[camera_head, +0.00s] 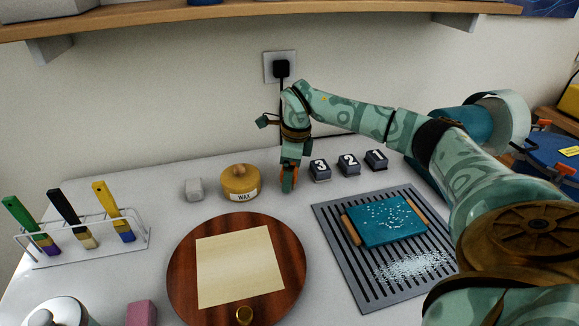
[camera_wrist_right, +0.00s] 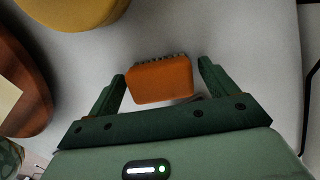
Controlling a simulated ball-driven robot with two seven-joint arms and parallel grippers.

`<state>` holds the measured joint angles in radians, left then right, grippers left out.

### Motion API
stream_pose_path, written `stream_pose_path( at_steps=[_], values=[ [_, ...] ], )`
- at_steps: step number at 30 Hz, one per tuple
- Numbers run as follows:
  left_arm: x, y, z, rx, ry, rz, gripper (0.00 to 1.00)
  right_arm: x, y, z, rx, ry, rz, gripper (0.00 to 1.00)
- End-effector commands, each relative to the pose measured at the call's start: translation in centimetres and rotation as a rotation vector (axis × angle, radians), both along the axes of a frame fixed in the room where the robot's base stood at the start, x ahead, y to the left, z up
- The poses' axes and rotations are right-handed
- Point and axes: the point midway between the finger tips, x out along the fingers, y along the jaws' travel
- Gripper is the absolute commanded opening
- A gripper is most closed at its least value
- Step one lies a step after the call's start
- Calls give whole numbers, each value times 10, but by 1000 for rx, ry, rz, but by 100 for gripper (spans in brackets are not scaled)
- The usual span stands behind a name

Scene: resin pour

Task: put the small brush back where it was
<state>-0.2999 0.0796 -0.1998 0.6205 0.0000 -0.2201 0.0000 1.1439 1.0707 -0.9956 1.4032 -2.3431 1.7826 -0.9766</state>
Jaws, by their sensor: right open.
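The small brush (camera_wrist_right: 160,80), an orange block with a dark row of bristles along its far edge, is in the right wrist view. The fingers are open. In the head view my right gripper (camera_head: 288,182) points down at the table, right of the wax pot, and the brush shows only as a bit of orange at its fingers. Whether the brush rests fully on the table is hard to tell. My left gripper is not in view.
A round wooden board (camera_head: 183,287) and a slotted grey mat (camera_head: 353,283) lie in front. A brush rack (camera_head: 140,247) is at left.

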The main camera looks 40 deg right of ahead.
Motion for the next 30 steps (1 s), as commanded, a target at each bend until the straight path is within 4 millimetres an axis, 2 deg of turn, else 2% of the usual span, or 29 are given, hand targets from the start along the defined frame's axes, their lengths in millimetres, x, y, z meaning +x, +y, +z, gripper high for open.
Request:
stream_pose_path(
  at_steps=[5,12,16,21,30],
  values=[
    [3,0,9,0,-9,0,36,-1,-2,26,0,-6,0,85],
    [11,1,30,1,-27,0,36,-7,-7,85,-1,-8,-1,85],
    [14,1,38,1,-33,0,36,-9,-8,107,-1,-6,0,85],
    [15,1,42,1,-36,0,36,-11,-9,121,0,-2,0,85],
    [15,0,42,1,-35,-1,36,-11,-9,121,1,-1,0,85]
  ],
)
